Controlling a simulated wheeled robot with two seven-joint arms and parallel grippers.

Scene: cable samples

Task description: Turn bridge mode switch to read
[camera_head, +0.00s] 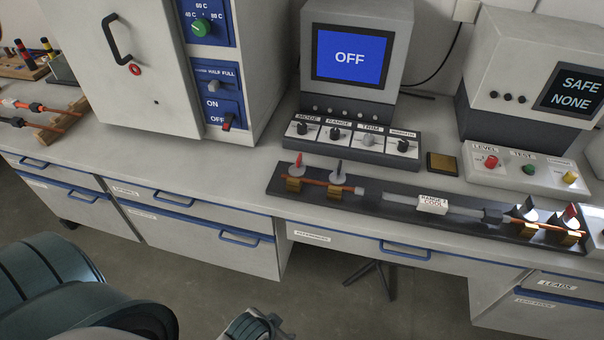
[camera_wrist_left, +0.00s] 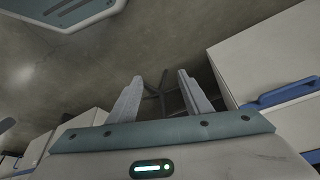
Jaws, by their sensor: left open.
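The bridge instrument (camera_head: 355,45) stands at the back of the bench, and its blue screen (camera_head: 349,57) reads OFF. The knob's exact pointing direction is too small to tell. My left gripper (camera_head: 254,326) is at the bottom edge of the head view, below and in front of the bench, well apart from the switch. In the left wrist view the gripper (camera_wrist_left: 160,80) is open and empty, with floor between its fingers. My right gripper is not in view.
RANGE, TRIM and another knob (camera_head: 403,146) sit beside the mode switch. A dark fixture (camera_head: 375,203) with a clamped cable lies along the bench front, before the panel. An oven-like cabinet (camera_head: 150,60) stands left; a SAFE NONE unit (camera_head: 530,80) stands right. Drawers (camera_head: 200,220) line the bench below.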

